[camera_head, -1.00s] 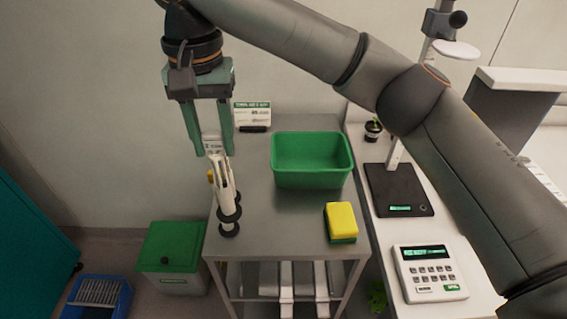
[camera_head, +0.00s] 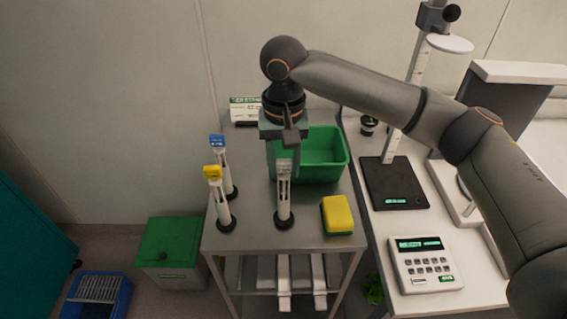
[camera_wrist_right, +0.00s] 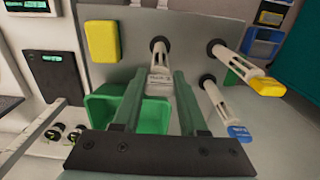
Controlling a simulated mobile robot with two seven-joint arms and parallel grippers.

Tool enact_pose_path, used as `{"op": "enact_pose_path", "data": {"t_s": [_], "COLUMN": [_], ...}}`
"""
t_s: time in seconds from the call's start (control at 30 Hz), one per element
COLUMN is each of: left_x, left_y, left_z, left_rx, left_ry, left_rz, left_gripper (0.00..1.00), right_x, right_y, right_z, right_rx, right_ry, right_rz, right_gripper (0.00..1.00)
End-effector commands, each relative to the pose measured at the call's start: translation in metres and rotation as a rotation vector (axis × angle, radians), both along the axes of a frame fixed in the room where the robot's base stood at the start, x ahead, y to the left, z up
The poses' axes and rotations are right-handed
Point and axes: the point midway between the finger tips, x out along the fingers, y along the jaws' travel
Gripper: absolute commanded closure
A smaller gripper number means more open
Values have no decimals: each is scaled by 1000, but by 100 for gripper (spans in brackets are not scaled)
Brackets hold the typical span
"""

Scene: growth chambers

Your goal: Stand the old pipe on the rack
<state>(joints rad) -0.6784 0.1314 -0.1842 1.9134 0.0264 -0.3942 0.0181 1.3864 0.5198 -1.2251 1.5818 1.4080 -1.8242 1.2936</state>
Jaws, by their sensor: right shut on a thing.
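The pipe (camera_head: 284,197), a pale slim piece with a grey-white labelled head and a dark round foot, is upright over the front part of the metal cart top (camera_head: 255,236). My right gripper (camera_head: 284,172) points down and is shut on its head. In the right wrist view the pipe (camera_wrist_right: 159,64) lies between the fingertips. I cannot tell whether its foot touches the cart top. Two similar pipes stand to its left, one yellow-capped (camera_head: 221,206) and one blue-capped (camera_head: 228,176). I see no distinct rack. My left gripper is not in view.
A green tub (camera_head: 322,177) stands behind the pipe, partly hidden by my right gripper. A yellow sponge (camera_head: 338,213) lies to the right. A bench with a keypad device (camera_head: 427,266) adjoins on the right. A green lidded bin (camera_head: 170,250) stands on the floor at left.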

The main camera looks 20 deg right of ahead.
Motion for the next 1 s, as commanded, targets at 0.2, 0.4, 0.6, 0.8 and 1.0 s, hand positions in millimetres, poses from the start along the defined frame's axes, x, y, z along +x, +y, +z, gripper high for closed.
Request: {"op": "enact_pose_path", "data": {"t_s": [0.2, 0.4, 0.6, 0.8, 1.0], "left_x": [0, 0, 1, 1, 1], "left_y": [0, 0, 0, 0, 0], "left_z": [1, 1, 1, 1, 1], "left_rx": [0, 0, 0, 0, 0], "left_ry": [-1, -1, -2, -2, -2], "left_rz": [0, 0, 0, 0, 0], "left_gripper": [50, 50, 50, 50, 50], "right_x": [0, 0, 0, 0, 1], "right_y": [0, 1, 1, 1, 1], "right_z": [-4, -7, -6, -6, -1], "right_rx": [2, 2, 1, 1, 1], "right_ry": [-2, 0, 0, 0, -2], "right_rz": [0, 0, 0, 0, 0], "right_gripper": [100, 100, 36, 28, 28]}}
